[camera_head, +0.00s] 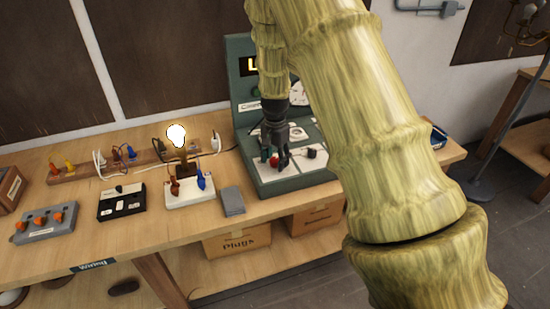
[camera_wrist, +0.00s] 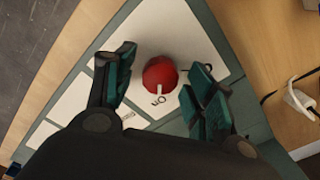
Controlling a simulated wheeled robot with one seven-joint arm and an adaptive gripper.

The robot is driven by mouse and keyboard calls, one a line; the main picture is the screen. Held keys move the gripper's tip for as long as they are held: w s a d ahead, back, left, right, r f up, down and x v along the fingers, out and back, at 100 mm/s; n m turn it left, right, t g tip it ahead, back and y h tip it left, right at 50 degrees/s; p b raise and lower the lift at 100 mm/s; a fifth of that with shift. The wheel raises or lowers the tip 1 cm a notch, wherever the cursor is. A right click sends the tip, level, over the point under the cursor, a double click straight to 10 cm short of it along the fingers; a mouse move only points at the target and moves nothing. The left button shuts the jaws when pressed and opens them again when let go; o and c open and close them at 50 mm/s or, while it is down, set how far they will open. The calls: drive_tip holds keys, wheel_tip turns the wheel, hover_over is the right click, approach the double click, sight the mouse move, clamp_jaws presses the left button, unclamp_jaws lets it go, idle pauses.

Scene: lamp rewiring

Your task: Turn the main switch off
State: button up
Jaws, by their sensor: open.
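The main switch appears to be the red round knob (camera_wrist: 160,73) on a pale plate of the green console (camera_head: 243,118). In the wrist view its white pointer mark faces printed letters that look like "ON". My gripper (camera_head: 278,160) is over the console's sloped panel. In the wrist view my gripper (camera_wrist: 160,66) is open, with one green-padded finger on each side of the knob. Gaps show between the fingers and the knob, so it is not gripped. In the head view the knob (camera_head: 273,161) is partly hidden by the fingers.
A bright bulb (camera_head: 176,135) stands behind a white block with red and blue clips (camera_head: 190,192). A black switch box (camera_head: 122,202) and a grey box with orange knobs (camera_head: 45,222) are on the bench further left. A white plug (camera_wrist: 300,98) lies beside the console.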

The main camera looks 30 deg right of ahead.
drive_tip(key=c, duration=1)
